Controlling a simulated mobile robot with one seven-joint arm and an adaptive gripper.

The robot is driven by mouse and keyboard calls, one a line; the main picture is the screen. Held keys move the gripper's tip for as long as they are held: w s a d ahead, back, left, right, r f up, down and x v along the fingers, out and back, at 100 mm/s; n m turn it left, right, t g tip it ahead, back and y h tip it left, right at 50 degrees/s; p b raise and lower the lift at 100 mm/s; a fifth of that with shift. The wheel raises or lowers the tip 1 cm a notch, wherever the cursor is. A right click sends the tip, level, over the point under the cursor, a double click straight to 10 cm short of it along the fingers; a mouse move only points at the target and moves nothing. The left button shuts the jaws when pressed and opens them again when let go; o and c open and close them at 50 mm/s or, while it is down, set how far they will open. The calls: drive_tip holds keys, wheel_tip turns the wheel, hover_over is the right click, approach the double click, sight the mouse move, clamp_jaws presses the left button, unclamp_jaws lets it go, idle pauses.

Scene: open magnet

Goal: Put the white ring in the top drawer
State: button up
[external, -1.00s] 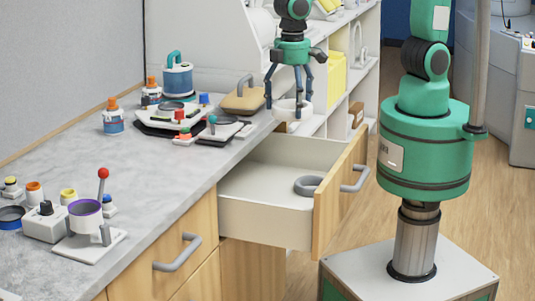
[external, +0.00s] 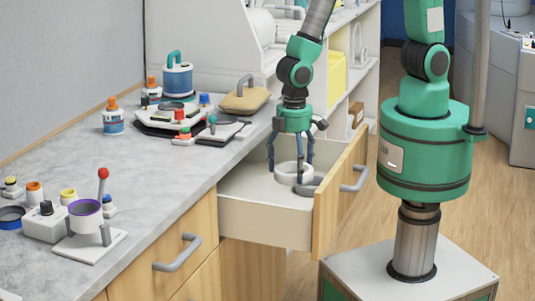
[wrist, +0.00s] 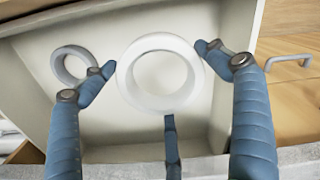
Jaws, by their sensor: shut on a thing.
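The white ring (external: 293,180) is held low within the open top drawer (external: 262,222). In the wrist view the white ring (wrist: 126,78) is in the middle, with the drawer floor (wrist: 100,125) behind it. My gripper (external: 291,168) points down and is shut on the white ring. In the wrist view the blue fingers of my gripper (wrist: 158,75) reach around the ring from several sides. I cannot tell whether the ring touches the drawer floor.
A grey ring (wrist: 58,66) lies in the drawer beside the white ring. The drawer front with its grey handle (external: 355,182) stands to the right. The grey counter (external: 160,190) holds several devices and bottles on the left. Some drawer floor is bare.

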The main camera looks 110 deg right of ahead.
drive_tip(key=shift+f, duration=1.75)
drive_tip(key=shift+f+b, duration=0.85)
drive_tip(key=shift+f, duration=2.3)
drive_tip(key=shift+f, duration=0.1)
drive_tip(key=shift+f+b, duration=0.5)
drive_tip(key=shift+f, duration=1.25)
drive_tip(key=shift+f, duration=0.15)
drive_tip(key=o, duration=1.2)
drive_tip(key=shift+c, duration=0.2)
